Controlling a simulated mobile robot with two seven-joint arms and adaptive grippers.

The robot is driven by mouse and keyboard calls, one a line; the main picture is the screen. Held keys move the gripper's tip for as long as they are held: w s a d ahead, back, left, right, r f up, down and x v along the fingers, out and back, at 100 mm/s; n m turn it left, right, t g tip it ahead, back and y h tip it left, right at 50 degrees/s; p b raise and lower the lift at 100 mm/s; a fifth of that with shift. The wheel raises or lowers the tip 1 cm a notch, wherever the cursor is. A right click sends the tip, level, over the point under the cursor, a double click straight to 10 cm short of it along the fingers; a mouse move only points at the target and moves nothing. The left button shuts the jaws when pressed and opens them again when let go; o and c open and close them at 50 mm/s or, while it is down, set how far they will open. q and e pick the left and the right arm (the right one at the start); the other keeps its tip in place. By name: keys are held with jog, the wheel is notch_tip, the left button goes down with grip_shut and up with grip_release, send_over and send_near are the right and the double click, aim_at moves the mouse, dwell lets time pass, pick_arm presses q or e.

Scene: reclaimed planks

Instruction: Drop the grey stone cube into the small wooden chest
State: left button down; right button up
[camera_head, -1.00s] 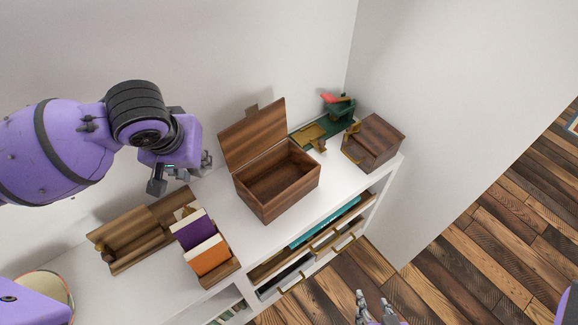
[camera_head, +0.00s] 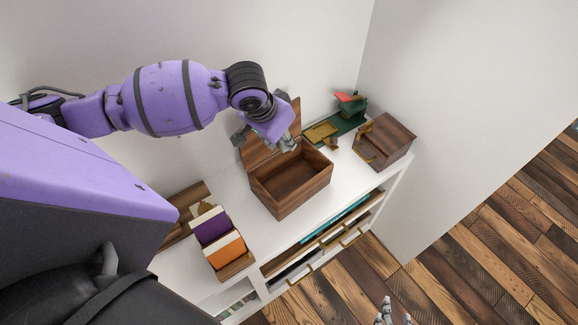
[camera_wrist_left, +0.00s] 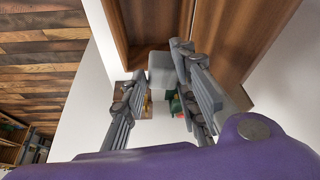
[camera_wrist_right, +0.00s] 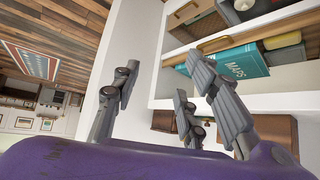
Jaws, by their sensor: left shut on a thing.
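The small wooden chest (camera_head: 283,205) stands on the white shelf top with its lid tilted back and its inside visible and empty. My left gripper (camera_head: 288,146) is over the chest's back edge, in front of the lid. It is shut on the grey stone cube (camera_wrist_left: 161,70), which shows between the fingertips (camera_wrist_left: 158,78) in the left wrist view, with the chest's wood behind it. The cube is hard to make out in the head view. My right gripper (camera_head: 388,312) is low at the bottom edge, away from the shelf; its fingers (camera_wrist_right: 165,85) are spread and empty.
A second wooden box (camera_head: 388,140) stands right of the chest, with a green and brass item (camera_head: 335,125) behind. A holder with purple and orange books (camera_head: 222,240) is at left. Below are shelves with a teal book (camera_wrist_right: 230,65).

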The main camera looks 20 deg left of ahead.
aim_at(281, 149)
pick_arm(q)
jog(key=shift+s+f, duration=0.15)
jog(key=shift+f, duration=0.55)
notch_tip(281, 149, down, 3)
jog(key=shift+f+b, duration=0.2)
jog(key=shift+b, duration=0.9)
jog(key=shift+f+b, duration=0.45)
jog(key=shift+f, duration=0.1)
jog(key=shift+r, duration=0.15)
jog(key=c, duration=1.8)
grip_release()
jog(key=o, duration=0.5)
jog(key=v, duration=1.2)
pick_arm(e)
jog(key=s+f, duration=0.1)
jog(key=d+f, duration=0.1)
jog(key=f, duration=0.1)
jog(key=shift+s+d, duration=0.2)
jog(key=shift+s, duration=0.15)
